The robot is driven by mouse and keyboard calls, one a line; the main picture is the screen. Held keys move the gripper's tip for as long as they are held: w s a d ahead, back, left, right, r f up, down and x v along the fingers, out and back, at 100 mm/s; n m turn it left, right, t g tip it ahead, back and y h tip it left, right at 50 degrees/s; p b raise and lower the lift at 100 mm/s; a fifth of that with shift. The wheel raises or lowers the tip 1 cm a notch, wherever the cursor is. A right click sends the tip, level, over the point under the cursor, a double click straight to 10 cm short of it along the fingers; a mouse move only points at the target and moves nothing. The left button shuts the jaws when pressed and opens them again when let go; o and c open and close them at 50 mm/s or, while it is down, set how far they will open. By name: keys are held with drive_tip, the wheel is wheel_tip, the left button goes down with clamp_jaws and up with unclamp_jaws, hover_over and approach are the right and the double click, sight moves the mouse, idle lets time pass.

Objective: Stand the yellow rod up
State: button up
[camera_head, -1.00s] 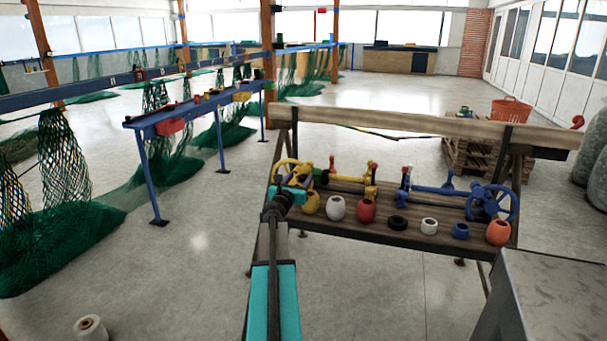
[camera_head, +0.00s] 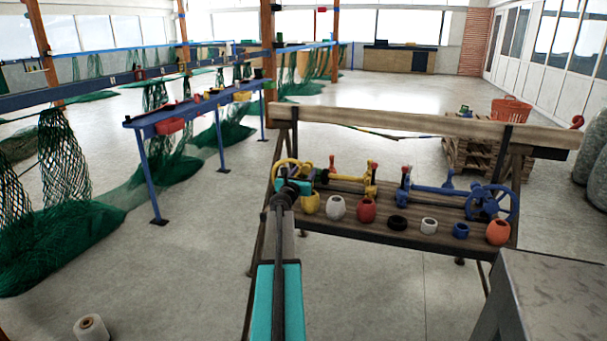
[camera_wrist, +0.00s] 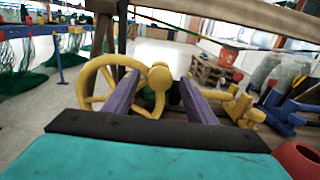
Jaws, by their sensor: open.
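In the wrist view a yellow rod with a ball-shaped end (camera_wrist: 160,77) points towards the camera, between the two purple fingers of my gripper (camera_wrist: 159,84). The fingers are apart, one on each side of it, and I see no clear contact. Much of the rod's length is foreshortened or hidden behind the ball. A yellow handwheel (camera_wrist: 92,80) stands just left of it. In the head view my gripper (camera_head: 300,184) is at the left end of the bench, by the yellow handwheel (camera_head: 281,166), and hides the rod there.
The wooden bench (camera_head: 385,222) carries a row of pots and rings along its front, including a yellow pot (camera_head: 311,204) close to my gripper. A blue handwheel (camera_head: 512,202) stands at the right. A thick beam (camera_head: 420,122) runs behind. A grey block (camera_head: 560,290) is at front right.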

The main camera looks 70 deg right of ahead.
clamp_jaws()
